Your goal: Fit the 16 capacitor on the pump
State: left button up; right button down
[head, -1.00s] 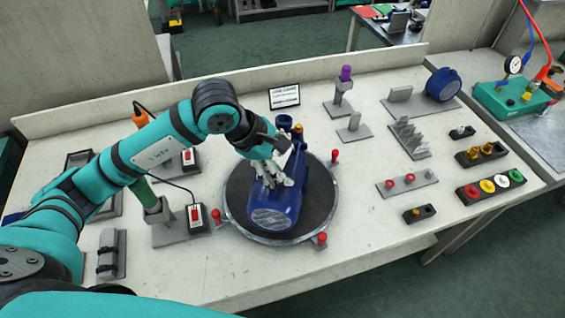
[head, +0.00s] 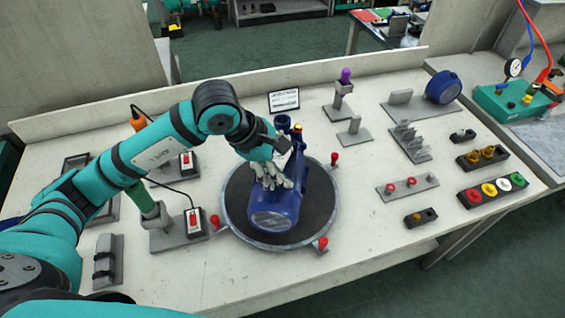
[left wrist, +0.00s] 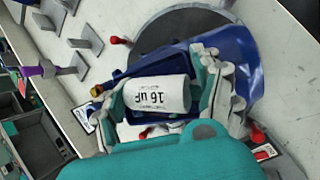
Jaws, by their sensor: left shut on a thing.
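The blue pump (head: 287,209) lies on the dark round turntable (head: 310,224) in the middle of the bench. It also shows in the left wrist view (left wrist: 240,62) behind my fingers. My left gripper (head: 271,177) is over the pump's body. In the left wrist view my left gripper (left wrist: 160,98) is shut on a white capacitor (left wrist: 157,95) marked "16 uF", one finger at each end. The capacitor lies sideways over a dark blue open box on the pump. Whether it touches the box I cannot tell. My right gripper is not in view.
Red knobs (head: 321,243) stand around the turntable's rim. Switch boxes (head: 194,221) and tool holders are at the left. A purple-topped stand (head: 345,78), grey holders and a tray of coloured caps (head: 493,189) are at the right. The bench front is clear.

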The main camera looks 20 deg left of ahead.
pick_arm(q)
jog(key=shift+w+a+f+b, duration=0.1)
jog(key=shift+w+a+b, duration=0.1)
jog(key=shift+b, duration=0.2)
dwell(0.7)
jog(key=o, duration=1.7)
jog(key=shift+w+f, duration=0.15)
jog(key=shift+w, duration=0.05)
jog(key=shift+c, duration=0.2)
jog(key=shift+s, duration=0.1)
jog(key=shift+d, duration=0.1)
jog(key=shift+c, duration=0.4)
jog(key=shift+o, duration=1.1)
jog(key=shift+f, duration=0.1)
jog(key=shift+s, duration=0.1)
